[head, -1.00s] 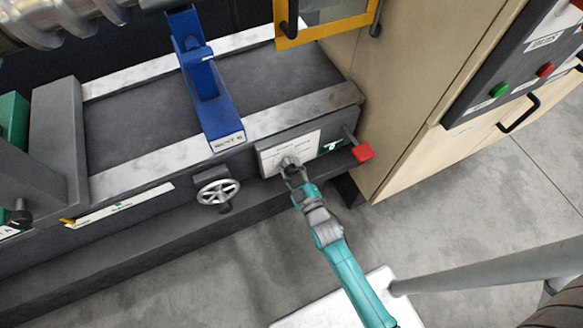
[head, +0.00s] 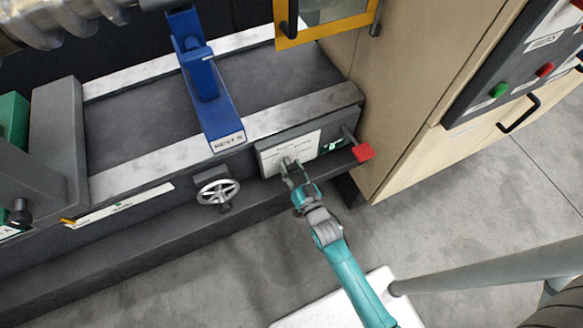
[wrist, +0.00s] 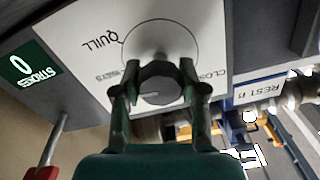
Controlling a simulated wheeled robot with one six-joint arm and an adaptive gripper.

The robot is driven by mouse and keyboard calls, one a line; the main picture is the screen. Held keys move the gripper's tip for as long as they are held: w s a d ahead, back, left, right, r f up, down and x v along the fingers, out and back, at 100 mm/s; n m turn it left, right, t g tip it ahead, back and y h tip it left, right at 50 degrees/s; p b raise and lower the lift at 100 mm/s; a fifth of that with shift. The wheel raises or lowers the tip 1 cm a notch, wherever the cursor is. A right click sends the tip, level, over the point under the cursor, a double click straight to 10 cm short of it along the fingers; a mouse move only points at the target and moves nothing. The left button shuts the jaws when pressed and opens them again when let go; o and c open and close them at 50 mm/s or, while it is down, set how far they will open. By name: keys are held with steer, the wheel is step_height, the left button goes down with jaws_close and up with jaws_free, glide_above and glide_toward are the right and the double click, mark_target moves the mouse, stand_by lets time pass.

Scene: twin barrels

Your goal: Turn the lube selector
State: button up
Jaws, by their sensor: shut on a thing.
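The lube selector is a dark round knob (wrist: 158,88) on a white label plate (head: 288,150) on the machine's front. The wrist view shows a printed circle on the plate, with "QUILL" at upper left and partly hidden words lower down. A short light mark shows on the knob's face. My gripper (head: 287,164) reaches up to the plate from the front. In the wrist view its two fingers (wrist: 158,72) lie on either side of the knob, shut on it. The fingers hide part of the lettering.
Beside the plate are a green stroke counter reading 0 (wrist: 22,72) and a red-ended lever (head: 363,152). A handwheel (head: 218,192) sits to the left. A blue rest (head: 212,100) stands above, and a beige cabinet (head: 400,110) is at right.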

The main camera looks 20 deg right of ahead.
steer(key=m, duration=0.4)
steer(key=shift+f+m, duration=0.1)
steer(key=shift+m, duration=1.7)
steer(key=o, duration=1.2)
steer(key=shift+c, duration=0.2)
steer(key=s, duration=1.2)
